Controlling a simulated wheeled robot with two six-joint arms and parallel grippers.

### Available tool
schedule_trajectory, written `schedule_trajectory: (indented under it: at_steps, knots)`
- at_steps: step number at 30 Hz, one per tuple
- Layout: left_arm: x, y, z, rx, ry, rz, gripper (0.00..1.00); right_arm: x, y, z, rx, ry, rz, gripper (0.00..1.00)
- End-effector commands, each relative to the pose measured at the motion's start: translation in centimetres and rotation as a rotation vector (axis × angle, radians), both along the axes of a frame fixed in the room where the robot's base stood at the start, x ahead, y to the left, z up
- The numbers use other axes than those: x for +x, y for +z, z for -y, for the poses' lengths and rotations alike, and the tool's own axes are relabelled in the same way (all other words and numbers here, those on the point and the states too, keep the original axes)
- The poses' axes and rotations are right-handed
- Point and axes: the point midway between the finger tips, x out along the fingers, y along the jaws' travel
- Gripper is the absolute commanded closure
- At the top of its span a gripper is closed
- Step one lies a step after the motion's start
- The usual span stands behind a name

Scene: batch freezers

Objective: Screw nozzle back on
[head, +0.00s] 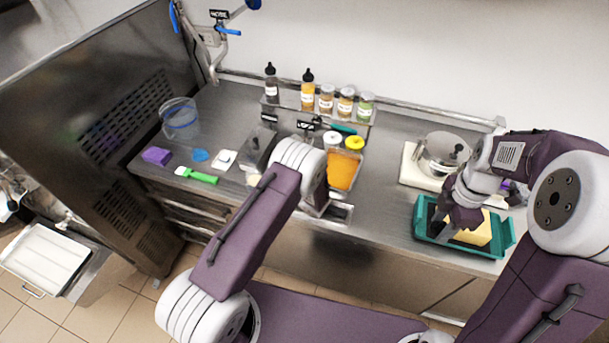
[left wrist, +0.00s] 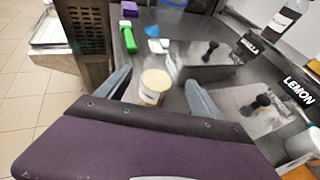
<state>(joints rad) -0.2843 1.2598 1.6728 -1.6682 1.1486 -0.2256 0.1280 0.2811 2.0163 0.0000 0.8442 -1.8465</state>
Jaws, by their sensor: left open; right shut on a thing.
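No nozzle can be told for sure in either view. My left gripper (left wrist: 158,80) is open, its two grey fingers spread in the left wrist view. A small tub with a cream top (left wrist: 155,84) shows between the fingers, and I cannot tell how far beyond them it stands. In the head view my left arm hides most of that gripper. My right gripper (head: 458,220) is low over the teal tray (head: 508,233) on the right of the counter. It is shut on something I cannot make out. A yellow block (head: 477,233) lies in the tray beside it.
Two dark-capped bottles (head: 307,92) and several jars (head: 346,103) stand on the back shelf. A steel pot (head: 437,155) sits on a white board. An orange-filled container (head: 342,172), a green brush (head: 200,177) and a purple block (head: 157,156) lie on the counter.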

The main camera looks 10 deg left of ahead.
Motion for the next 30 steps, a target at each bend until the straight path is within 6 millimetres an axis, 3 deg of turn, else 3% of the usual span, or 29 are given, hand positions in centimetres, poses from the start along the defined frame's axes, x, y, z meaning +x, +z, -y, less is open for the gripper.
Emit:
schedule_trajectory:
  at_steps: [5, 11, 15, 27, 30]
  knots:
    - [0.0, 0.0, -0.1, 0.0, 0.0, 0.0, 0.24, 0.0, 0.1, 0.0, 0.0, 0.0, 0.0, 1.0]
    - [0.8, -0.8, -2.6, 0.0, 0.004, -0.002, 0.24, 0.0, 2.2, 0.0, 0.0, 0.0, 0.0, 1.0]
    - [1.7, -1.8, -4.0, -0.001, 0.003, 0.001, 0.24, 0.0, 2.4, 0.0, 0.0, 0.0, 0.0, 1.0]
    - [1.9, -2.1, -4.3, 0.0, 0.0, 0.0, 0.24, 0.0, 2.3, 0.0, 0.0, 0.0, 0.0, 1.0]
    - [1.9, -2.1, -4.3, 0.0, 0.0, 0.0, 0.51, 0.0, 2.3, 0.0, 0.0, 0.0, 0.0, 1.0]
